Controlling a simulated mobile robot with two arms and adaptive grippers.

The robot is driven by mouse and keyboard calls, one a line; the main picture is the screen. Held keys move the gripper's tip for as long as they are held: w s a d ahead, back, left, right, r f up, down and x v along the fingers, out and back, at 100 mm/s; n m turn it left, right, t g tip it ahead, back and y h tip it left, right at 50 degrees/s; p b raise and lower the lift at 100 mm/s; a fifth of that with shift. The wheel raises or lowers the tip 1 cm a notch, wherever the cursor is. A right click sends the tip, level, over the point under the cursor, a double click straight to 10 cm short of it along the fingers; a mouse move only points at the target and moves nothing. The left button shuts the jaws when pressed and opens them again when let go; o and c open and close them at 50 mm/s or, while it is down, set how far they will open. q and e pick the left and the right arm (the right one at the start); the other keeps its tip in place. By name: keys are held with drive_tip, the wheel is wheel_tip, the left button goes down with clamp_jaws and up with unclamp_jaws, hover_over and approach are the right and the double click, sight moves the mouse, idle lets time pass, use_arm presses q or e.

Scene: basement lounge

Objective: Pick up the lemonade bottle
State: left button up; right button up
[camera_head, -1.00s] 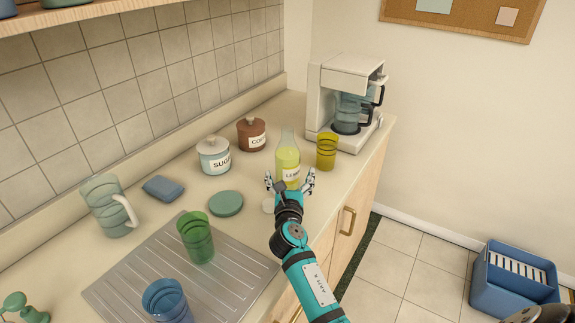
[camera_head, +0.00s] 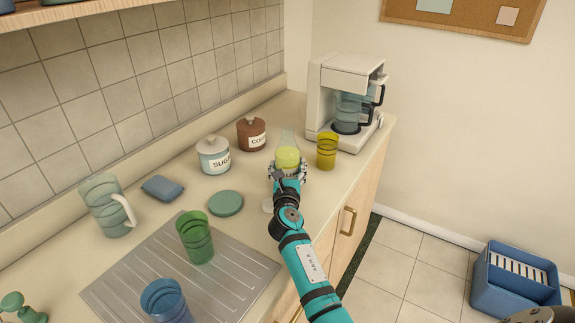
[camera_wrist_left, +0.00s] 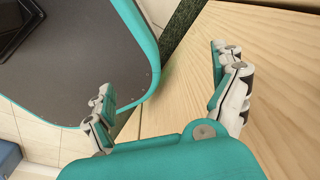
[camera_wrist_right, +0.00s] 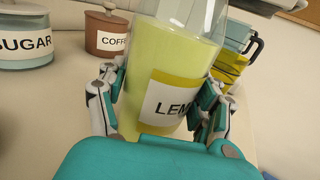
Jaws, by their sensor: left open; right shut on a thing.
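The lemonade bottle (camera_head: 288,157) is clear with pale yellow liquid and stands on the counter between the coffee jar and the yellow glass. Its label, partly covered, reads "LEM" in the right wrist view (camera_wrist_right: 172,60). My right gripper (camera_head: 287,172) is shut on the bottle, with a finger on each side of its body (camera_wrist_right: 160,105). The bottle looks slightly tilted in the right wrist view. Whether its base touches the counter is hidden. My left gripper (camera_wrist_left: 165,85) is open and empty, low in front of the wooden cabinet.
The yellow glass (camera_head: 326,151) stands close to the bottle's right, before the coffee maker (camera_head: 345,75). The sugar jar (camera_head: 213,160) and coffee jar (camera_head: 251,136) stand to the left. A green glass (camera_head: 196,240) and blue glass (camera_head: 166,301) stand on the drainboard (camera_head: 130,290).

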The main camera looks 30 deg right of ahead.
drive_tip(key=c, duration=0.7)
drive_tip(key=shift+r, duration=0.15)
drive_tip(key=shift+c, duration=0.3)
drive_tip(key=shift+r, duration=0.1)
